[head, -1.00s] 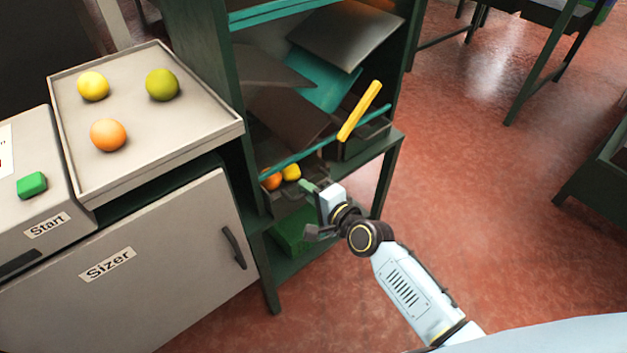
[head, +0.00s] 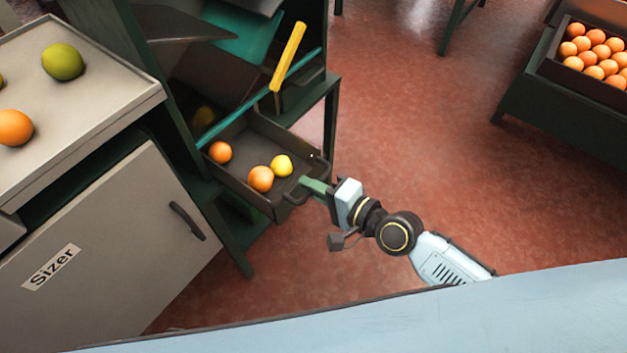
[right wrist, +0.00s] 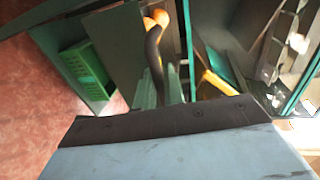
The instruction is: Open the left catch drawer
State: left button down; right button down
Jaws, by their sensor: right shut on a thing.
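The left catch drawer (head: 232,188) is a dark tray pulled out from the green frame in the head view. Two orange fruits (head: 260,179) and a yellow one (head: 281,165) lie in it. My right gripper (head: 309,186) is at the drawer's front, its fingers shut on the dark handle (head: 296,192). In the right wrist view the curved handle (right wrist: 153,55) runs between the two green fingers (right wrist: 160,88). My left gripper is not in view.
The grey Sizer cabinet (head: 110,240) stands at the left, with fruit on its tray top (head: 100,75). A yellow bar (head: 288,57) sticks up above the drawer. A crate of oranges (head: 560,78) stands at the far right. The red floor is open between.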

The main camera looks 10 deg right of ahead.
dwell(0.3)
jog(key=c, duration=1.6)
grip_release()
jog(key=shift+c, duration=0.2)
